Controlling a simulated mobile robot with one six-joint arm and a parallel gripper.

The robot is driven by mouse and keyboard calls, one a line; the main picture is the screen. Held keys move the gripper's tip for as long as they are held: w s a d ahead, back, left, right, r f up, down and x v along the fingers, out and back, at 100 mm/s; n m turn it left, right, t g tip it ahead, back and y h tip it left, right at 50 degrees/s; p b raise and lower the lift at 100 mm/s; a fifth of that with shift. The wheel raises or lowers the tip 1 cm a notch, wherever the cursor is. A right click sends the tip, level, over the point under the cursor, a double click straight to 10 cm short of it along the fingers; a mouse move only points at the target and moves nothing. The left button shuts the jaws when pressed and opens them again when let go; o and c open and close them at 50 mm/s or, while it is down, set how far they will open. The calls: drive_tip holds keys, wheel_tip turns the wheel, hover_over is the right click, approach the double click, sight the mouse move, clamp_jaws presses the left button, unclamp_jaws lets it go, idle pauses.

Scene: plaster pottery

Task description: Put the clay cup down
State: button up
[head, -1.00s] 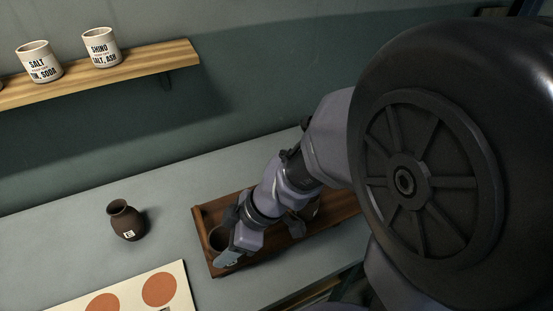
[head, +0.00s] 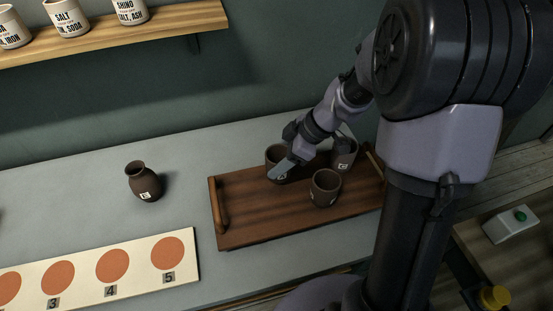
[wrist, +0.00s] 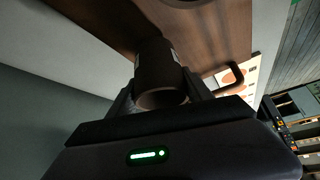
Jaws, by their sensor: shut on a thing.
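My gripper (head: 284,168) is shut on a dark brown clay cup (head: 277,152) over the back middle of the wooden tray (head: 245,220). In the wrist view the held cup (wrist: 160,72) sits between the two fingers of my gripper (wrist: 163,92), with the tray's brown surface (wrist: 215,40) behind it. I cannot tell whether the cup's base touches the tray. A second brown cup (head: 325,190) stands on the tray in front and to the right. A third (head: 344,155) stands at the back right, partly hidden by my arm.
A brown vase (head: 143,182) stands on the grey table left of the tray. A numbered board with orange discs (head: 112,265) lies at the front left. A shelf with labelled white jars (head: 68,17) hangs above. The tray's left part is clear.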

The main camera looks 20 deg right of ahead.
wheel_tip(320, 180, down, 2)
drive_tip(key=shift+f, duration=0.1)
drive_tip(key=shift+f+b, duration=0.1)
drive_tip(key=shift+b, duration=0.3)
drive_tip(key=o, duration=1.6)
drive_tip(key=p+v, duration=0.5)
drive_tip(key=v, duration=0.7)
drive_tip(key=s+a+r+m+t+h, duration=0.1)
drive_tip(key=s+a+r+m, duration=0.2)
drive_tip(key=s+m, duration=0.2)
drive_tip(key=s+a+r+m+t+h, duration=0.1)
drive_tip(key=s+a+r+m, duration=0.2)
drive_tip(key=s+m, duration=0.3)
drive_tip(key=s+a+r+m+t+h, duration=0.1)
drive_tip(key=s+a+r+m+h, duration=0.1)
drive_tip(key=s+m, duration=0.4)
drive_tip(key=shift+s+a+r+m, duration=0.1)
drive_tip(key=shift+a+r+m, duration=0.05)
drive_tip(key=shift+a+r, duration=0.4)
drive_tip(key=shift+a+r+m, duration=0.15)
drive_tip(key=shift+a+r, duration=0.2)
drive_tip(key=shift+r, duration=0.35)
